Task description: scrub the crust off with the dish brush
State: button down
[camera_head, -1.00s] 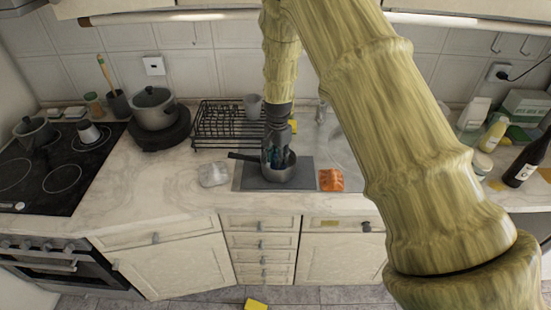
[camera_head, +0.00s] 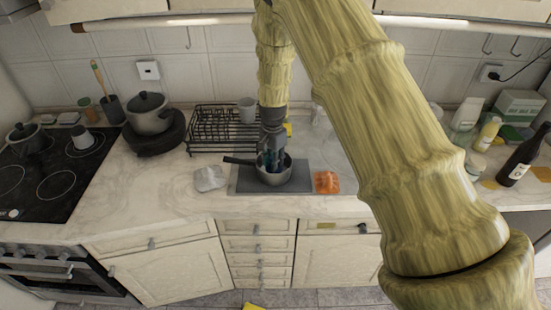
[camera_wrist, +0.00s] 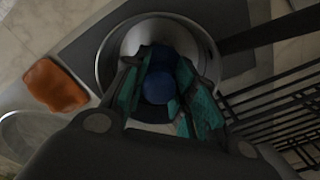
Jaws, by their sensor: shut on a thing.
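A small grey saucepan (camera_head: 282,178) with a dark handle stands on a dark grey mat (camera_head: 299,185) on the counter; its round rim shows in the wrist view (camera_wrist: 104,62). My gripper (camera_head: 270,156) points down into the pan. In the wrist view, my gripper's teal fingers (camera_wrist: 160,88) are shut around a blue, rounded thing (camera_wrist: 158,80), which looks like the dish brush's handle. The brush's lower end is hidden by the fingers and the pan wall. I cannot make out any crust on the pan's bottom.
An orange sponge (camera_head: 326,182) lies right of the mat, a crumpled grey cloth-like thing (camera_head: 209,178) left of it. A black dish rack (camera_head: 205,133) with a grey cup (camera_head: 247,110) stands behind. Bottles (camera_head: 523,156) stand far right.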

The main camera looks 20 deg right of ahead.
jog(key=shift+s+a+f, duration=0.1)
jog(key=shift+s+a, duration=0.25)
jog(key=shift+a, duration=0.25)
jog(key=shift+d, duration=0.15)
jog(key=shift+w+d, duration=0.35)
jog(key=shift+d, duration=0.25)
jog(key=shift+w+d, duration=0.35)
jog(key=shift+d, duration=0.2)
jog(key=shift+a, duration=0.1)
jog(key=shift+s+a, duration=0.35)
jog(key=shift+a, duration=0.25)
jog(key=shift+s+a, duration=0.35)
jog(key=shift+a, duration=0.25)
jog(key=shift+d, duration=0.1)
